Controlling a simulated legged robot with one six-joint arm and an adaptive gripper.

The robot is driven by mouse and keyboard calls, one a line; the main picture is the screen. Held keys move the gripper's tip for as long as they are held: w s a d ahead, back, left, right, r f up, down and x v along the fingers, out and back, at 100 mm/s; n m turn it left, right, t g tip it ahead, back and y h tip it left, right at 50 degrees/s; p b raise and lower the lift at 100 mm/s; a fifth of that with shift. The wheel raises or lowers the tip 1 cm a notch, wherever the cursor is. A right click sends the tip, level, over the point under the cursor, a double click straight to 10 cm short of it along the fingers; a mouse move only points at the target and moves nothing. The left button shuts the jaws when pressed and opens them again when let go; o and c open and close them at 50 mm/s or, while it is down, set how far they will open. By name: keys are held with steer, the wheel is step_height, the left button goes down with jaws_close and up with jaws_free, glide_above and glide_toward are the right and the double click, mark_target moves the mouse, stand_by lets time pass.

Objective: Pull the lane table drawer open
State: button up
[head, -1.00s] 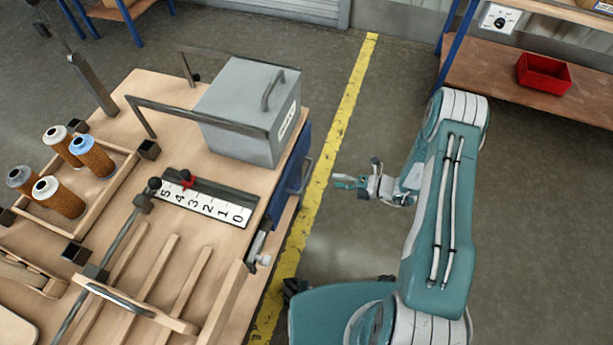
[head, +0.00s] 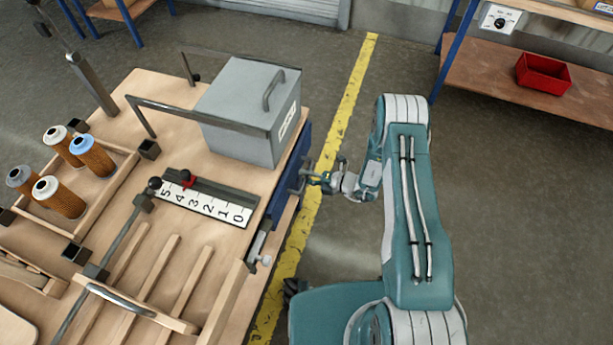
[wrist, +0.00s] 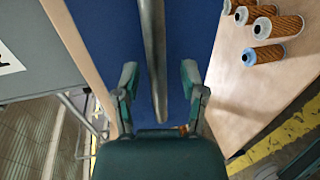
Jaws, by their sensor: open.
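The drawer's blue front (head: 284,191) is on the right side of the wooden lane table (head: 168,95) and looks flush with it. It fills the middle of the wrist view (wrist: 95,25). The drawer's grey bar handle (wrist: 155,50) runs down that view between my fingers. My gripper (head: 309,179) is at the table's right side by the handle. In the wrist view my gripper (wrist: 160,75) is open, one finger on each side of the bar, with visible gaps. The exact depth of the fingers around the bar is hard to tell.
A grey lidded box (head: 240,112) stands on the table above the drawer. A numbered scale (head: 203,204) and several filter cartridges (head: 92,157) are further left. A clamp with a knob (head: 262,258) sticks out at the table's edge.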

steer(key=shift+c, duration=0.4)
jaws_close()
steer(key=shift+d, duration=0.1)
steer(key=f+v, duration=0.2)
steer(key=v, duration=1)
steer(key=d+f+v, duration=0.1)
steer(key=f+v, duration=0.2)
steer(key=v, duration=1)
steer(key=shift+s+d+f, duration=0.25)
steer(key=shift+s+d, duration=0.05)
steer(key=shift+o, duration=0.4)
jaws_free()
